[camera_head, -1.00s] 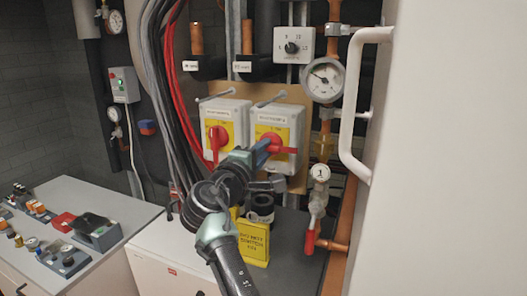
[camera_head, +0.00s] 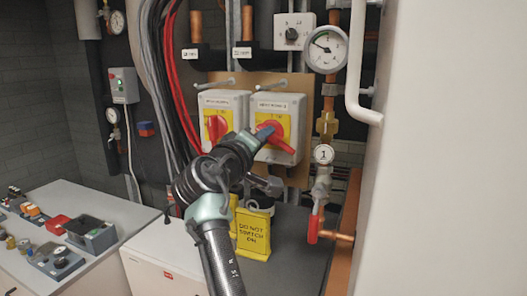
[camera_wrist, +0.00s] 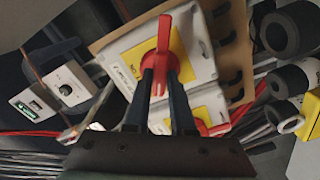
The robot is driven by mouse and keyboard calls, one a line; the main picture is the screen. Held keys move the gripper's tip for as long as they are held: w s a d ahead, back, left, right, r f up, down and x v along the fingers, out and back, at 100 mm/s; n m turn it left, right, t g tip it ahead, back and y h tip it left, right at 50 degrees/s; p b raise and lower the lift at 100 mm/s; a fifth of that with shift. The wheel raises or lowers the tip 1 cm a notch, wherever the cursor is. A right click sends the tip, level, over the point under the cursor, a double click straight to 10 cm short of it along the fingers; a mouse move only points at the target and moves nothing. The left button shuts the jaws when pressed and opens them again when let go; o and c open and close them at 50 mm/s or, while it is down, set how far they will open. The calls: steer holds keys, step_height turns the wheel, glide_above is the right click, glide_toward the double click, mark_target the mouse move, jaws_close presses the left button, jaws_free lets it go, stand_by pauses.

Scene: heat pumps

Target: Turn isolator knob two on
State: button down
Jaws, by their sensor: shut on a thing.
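Two grey isolator boxes with yellow plates and red knobs sit side by side. The left box's red knob (camera_head: 215,128) has its handle pointing roughly down. My gripper (camera_head: 266,133) is at the right box's red knob (camera_head: 284,145), whose handle slants down to the right. In the wrist view, my gripper (camera_wrist: 161,82) has its two dark fingers on either side of this red handle (camera_wrist: 164,45), shut on it. Part of the right knob is hidden by the fingers in the head view. The small box labels are too blurred to read surely.
A pressure gauge (camera_head: 326,49) and copper pipe stand to the right, with a red-handled valve (camera_head: 314,228) below. Yellow "do not switch on" tags (camera_head: 253,233) stand below the boxes. Black and red cables (camera_head: 178,90) hang left.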

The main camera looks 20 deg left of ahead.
steer(key=m+b, duration=0.6)
steer(key=m, duration=0.5)
steer(key=shift+f+m, duration=0.1)
steer(key=shift+m, duration=0.2)
stand_by(0.4)
steer(key=c, duration=0.8)
jaws_free()
steer(key=shift+o, duration=0.2)
steer(key=shift+s+b, duration=0.1)
steer(key=shift+b, duration=0.25)
steer(key=s+b, duration=0.3)
steer(key=s, duration=0.9)
steer(key=shift+s+a+b, duration=0.2)
steer(key=shift+s+b, duration=0.15)
steer(key=shift+s, duration=0.05)
